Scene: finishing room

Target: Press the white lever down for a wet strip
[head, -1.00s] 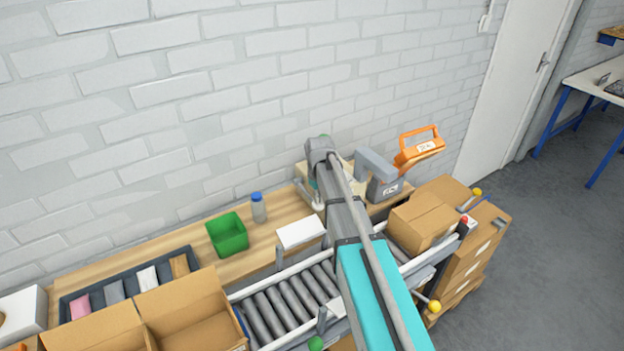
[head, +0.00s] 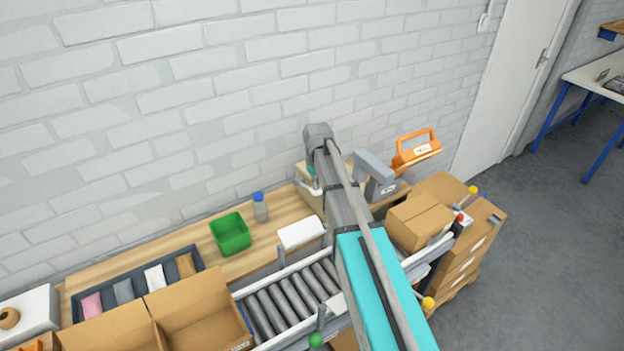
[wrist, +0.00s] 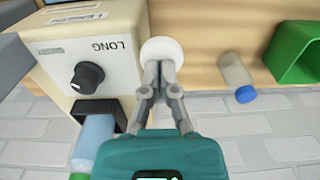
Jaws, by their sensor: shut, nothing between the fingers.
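The cream tape dispenser (wrist: 93,48), marked LONG, has a black knob (wrist: 87,77) and a dark opening below it. The lever's round white end (wrist: 162,50) is beside it in the wrist view. My gripper (wrist: 161,72) is shut and empty, with its fingertips overlapping the lower edge of the white end. I cannot tell whether they touch it. In the head view, the white lever (head: 309,189) shows just left of my arm, which hides much of the dispenser. My gripper's fingers are hidden there. No strip is visible.
A blue-capped bottle (head: 260,207) and a green bin (head: 230,234) stand on the wooden bench. A grey device (head: 376,175) and orange tool (head: 415,151) are to the right. The roller conveyor (head: 285,302) and cartons (head: 418,222) are in front. The brick wall is close behind.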

